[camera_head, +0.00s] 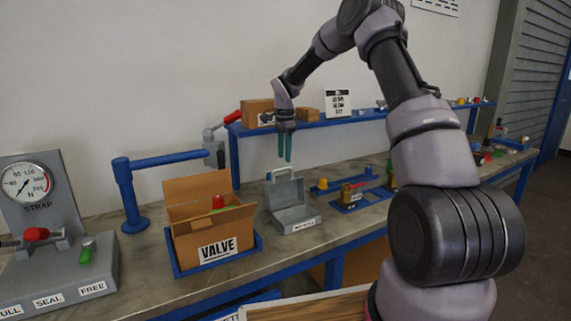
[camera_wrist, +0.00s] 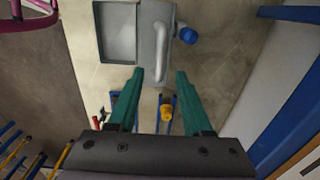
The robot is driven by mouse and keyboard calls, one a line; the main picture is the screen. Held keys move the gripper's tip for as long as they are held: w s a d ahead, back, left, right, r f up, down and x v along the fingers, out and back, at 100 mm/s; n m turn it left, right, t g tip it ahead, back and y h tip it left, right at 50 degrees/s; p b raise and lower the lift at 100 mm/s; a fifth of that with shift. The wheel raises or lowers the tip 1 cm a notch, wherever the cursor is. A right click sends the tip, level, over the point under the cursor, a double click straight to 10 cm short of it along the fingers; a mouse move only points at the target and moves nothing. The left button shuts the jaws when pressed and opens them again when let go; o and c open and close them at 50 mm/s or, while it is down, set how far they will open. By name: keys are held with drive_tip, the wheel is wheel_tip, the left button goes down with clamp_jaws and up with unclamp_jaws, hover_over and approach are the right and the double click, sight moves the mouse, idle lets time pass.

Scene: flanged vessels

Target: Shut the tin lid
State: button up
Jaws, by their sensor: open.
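The grey tin (camera_head: 297,217) stands on the workbench with its lid (camera_head: 284,188) raised at the back, so it is open. The lid carries a pale handle (camera_head: 280,172) along its top. In the wrist view the open tin body (camera_wrist: 116,35) lies at the top, with the lid (camera_wrist: 150,48) beside it on the right and the curved handle (camera_wrist: 163,35) on it. My gripper (camera_head: 285,158) is above the lid, pointing down, apart from it.
A cardboard box marked VALVE (camera_head: 215,230) stands left of the tin in a blue tray. A blue post with an arm (camera_head: 130,190) rises behind it. A blue fixture (camera_head: 355,195) lies right of the tin. A raised blue shelf (camera_head: 310,123) runs behind.

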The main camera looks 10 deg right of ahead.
drive_tip(key=shift+a+f, duration=0.1)
drive_tip(key=shift+f, duration=1.9)
clamp_jaws()
drive_tip(key=shift+w, duration=0.1)
